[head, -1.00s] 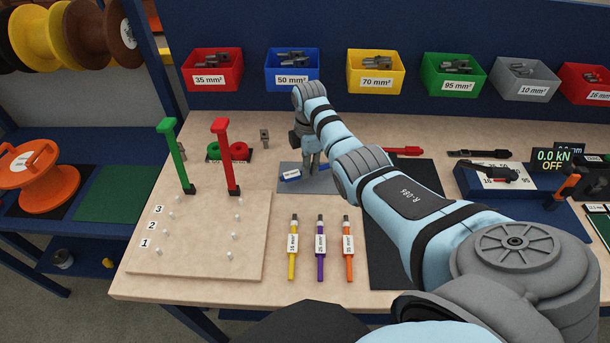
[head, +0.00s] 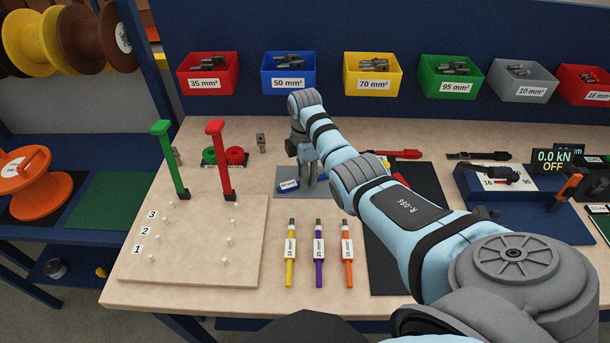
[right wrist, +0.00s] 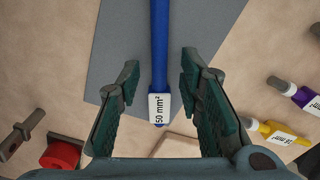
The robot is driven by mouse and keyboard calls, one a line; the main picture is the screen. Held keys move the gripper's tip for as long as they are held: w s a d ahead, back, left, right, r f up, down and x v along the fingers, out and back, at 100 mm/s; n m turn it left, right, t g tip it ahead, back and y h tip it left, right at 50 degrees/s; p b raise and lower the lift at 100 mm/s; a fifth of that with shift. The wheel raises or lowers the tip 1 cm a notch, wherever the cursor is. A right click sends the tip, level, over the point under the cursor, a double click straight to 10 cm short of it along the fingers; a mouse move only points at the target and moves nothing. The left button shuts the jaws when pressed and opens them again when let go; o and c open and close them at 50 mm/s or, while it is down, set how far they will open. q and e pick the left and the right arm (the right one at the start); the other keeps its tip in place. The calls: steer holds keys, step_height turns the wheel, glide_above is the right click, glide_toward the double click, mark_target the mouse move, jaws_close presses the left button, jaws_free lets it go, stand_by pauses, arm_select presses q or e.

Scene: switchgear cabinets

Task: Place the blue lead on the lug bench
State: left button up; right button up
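The blue lead, with a white 50 mm² label (head: 288,185), lies on a grey mat (head: 286,170) on the light wooden bench (head: 200,295). In the right wrist view the blue lead (right wrist: 159,50) runs from the top edge down to its label between my fingers. My right gripper (head: 310,180) is low over the mat at the label end. In the right wrist view its fingers (right wrist: 160,85) are open on both sides of the lead, with gaps. The lead's far end is hidden in the head view. My left gripper is not in view.
Yellow (head: 290,262), purple (head: 319,262) and orange (head: 348,262) leads lie in front of the mat. A pegboard (head: 190,270) with green (head: 170,160) and red (head: 222,160) uprights stands left. Several lug bins (head: 288,75) line the back. A crimp tool station (head: 500,178) is right.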

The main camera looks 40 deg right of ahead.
step_height(320, 180, up, 12)
steer(key=p, duration=0.1)
steer(key=shift+f, duration=0.2)
